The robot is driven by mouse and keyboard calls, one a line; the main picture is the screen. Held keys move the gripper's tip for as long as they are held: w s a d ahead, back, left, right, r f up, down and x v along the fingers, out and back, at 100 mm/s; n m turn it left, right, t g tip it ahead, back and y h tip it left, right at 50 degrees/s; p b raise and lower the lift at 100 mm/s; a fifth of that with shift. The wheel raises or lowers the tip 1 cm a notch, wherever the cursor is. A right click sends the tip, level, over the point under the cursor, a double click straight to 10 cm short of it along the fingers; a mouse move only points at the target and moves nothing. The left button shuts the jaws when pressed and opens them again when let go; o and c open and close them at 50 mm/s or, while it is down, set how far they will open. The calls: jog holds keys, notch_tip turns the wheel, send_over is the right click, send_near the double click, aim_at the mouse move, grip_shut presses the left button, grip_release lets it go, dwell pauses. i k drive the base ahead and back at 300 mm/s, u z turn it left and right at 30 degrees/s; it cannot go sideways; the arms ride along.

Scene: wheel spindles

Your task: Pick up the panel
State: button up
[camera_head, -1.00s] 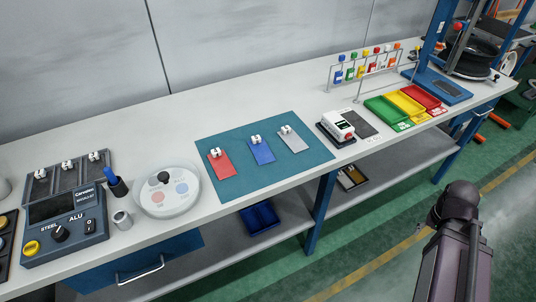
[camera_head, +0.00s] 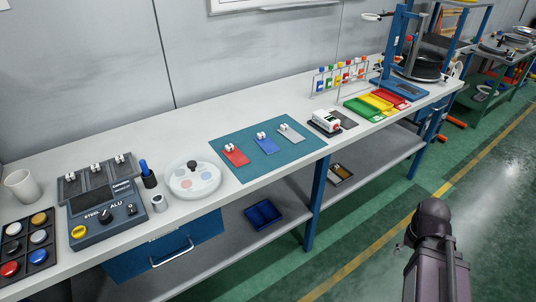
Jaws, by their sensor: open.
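Three small flat panels lie in a row on a teal mat (camera_head: 290,163) on the white workbench. They are a red panel (camera_head: 236,157), a blue panel (camera_head: 268,147) and a grey panel (camera_head: 294,136), each with a small white fitting at its far end. Which of them is the task's panel, I cannot tell. My arm shows at the lower right, over the floor and well away from the mat. My gripper is not visible.
Left of the mat are a round white tray (camera_head: 195,190), a dark control box (camera_head: 105,225) and a mug (camera_head: 22,186). To the right are a white device (camera_head: 326,119), coloured trays (camera_head: 377,101) and a small rack. A blue bin (camera_head: 263,214) sits on the lower shelf.

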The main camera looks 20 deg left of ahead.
aim_at(263, 140)
jog(key=z, duration=0.1)
jog(key=k, duration=1)
jog(key=u, duration=1.3)
jog(key=i, duration=1.05)
jog(key=u, duration=0.05)
